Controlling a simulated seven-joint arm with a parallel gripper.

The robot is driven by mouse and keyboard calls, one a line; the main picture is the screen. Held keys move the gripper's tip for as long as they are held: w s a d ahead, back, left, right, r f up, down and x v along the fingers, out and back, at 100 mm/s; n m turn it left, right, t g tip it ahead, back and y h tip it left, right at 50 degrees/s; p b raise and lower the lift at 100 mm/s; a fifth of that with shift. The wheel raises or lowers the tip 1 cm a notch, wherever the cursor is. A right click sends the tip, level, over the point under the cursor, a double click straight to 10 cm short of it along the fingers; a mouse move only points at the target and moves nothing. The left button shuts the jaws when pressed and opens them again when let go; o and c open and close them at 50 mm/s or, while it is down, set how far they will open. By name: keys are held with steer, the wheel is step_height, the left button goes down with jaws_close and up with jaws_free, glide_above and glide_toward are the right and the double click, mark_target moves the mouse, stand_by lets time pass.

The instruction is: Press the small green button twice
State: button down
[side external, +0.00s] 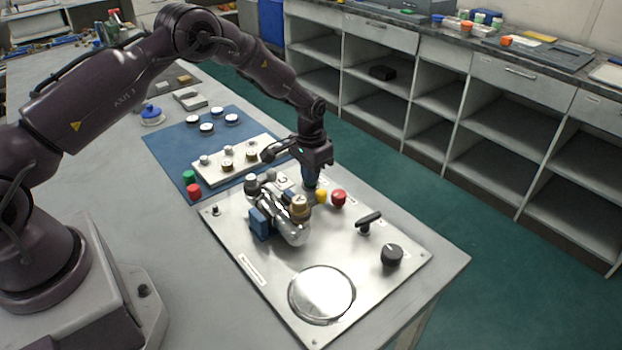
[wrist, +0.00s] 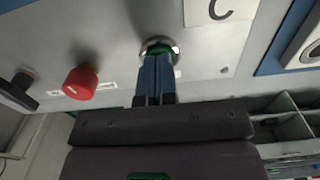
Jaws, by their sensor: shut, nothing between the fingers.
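The small green button (wrist: 177,73) sits in a silver ring on the metal panel (side external: 345,255); in the wrist view it is mostly covered by my fingers. My gripper (wrist: 154,80) is shut and empty, its blue fingertips pointing at the panel over the green button.
A red button (side external: 338,198) also shows in the wrist view (wrist: 80,82). A blue mat (side external: 165,145) lies behind.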

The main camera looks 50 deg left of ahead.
steer(key=shift+r, duration=3.5)
steer(key=s+d+r+t, duration=0.2)
steer(key=s+d+r, duration=0.1)
steer(key=s+r, duration=1)
steer(key=s+d+r+t, duration=0.3)
steer(key=s+r, duration=0.9)
steer(key=s, duration=0.6)
steer(key=shift+s+d+r+t, duration=0.2)
steer(key=shift+d+r+t, duration=0.05)
steer(key=shift+r+t, duration=0.1)
steer(key=c, duration=1.8)
jaws_free()
steer(key=shift+c, duration=0.2)
